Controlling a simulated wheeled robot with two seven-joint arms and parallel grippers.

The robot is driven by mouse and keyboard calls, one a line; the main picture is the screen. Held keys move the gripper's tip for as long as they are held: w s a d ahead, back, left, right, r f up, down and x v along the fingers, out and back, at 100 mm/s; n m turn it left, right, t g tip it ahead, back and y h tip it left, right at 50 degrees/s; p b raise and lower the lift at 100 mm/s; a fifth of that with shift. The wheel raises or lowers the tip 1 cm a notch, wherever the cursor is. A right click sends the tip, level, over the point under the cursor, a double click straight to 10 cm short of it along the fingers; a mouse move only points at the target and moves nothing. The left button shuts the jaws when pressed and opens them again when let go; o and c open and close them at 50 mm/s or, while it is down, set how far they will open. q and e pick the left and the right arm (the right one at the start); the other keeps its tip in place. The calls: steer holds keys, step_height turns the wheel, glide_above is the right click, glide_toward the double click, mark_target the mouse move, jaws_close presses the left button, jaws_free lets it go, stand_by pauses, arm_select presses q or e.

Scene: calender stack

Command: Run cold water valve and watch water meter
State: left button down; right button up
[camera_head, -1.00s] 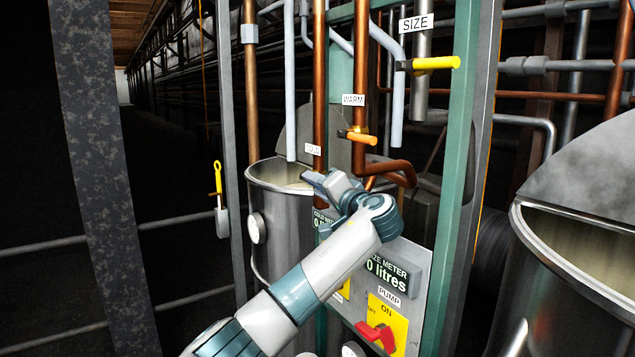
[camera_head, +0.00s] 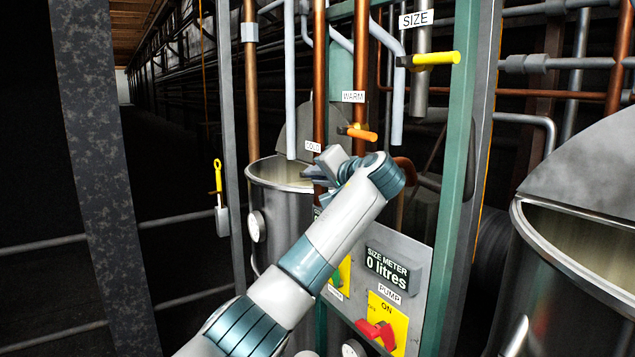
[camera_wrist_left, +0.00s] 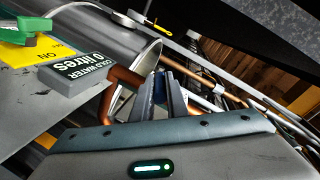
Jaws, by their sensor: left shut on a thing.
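The cold pipe (camera_head: 319,70) is copper and carries a COLD label (camera_head: 313,146). In the left wrist view the fingers (camera_wrist_left: 164,82) stand close together in front of the copper pipe. The cold water meter (camera_wrist_left: 84,72) reads 0 litres there; in the head view my arm hides most of it. My right gripper is out of view.
The WARM valve's orange handle (camera_head: 360,134) and the SIZE valve's yellow handle (camera_head: 435,59) are right of my gripper. The size meter (camera_head: 388,268) reads 0 litres above a red pump switch (camera_head: 376,333). Metal tanks stand behind and right.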

arm_select(q)
steer(key=shift+r, duration=0.1)
steer(key=c, duration=1.7)
jaws_free()
steer(key=shift+c, duration=0.2)
steer(key=shift+d, duration=0.1)
steer(key=shift+s, duration=0.15)
steer(key=b+v, duration=0.9)
steer(key=v, duration=0.8)
steer(key=shift+r, duration=0.35)
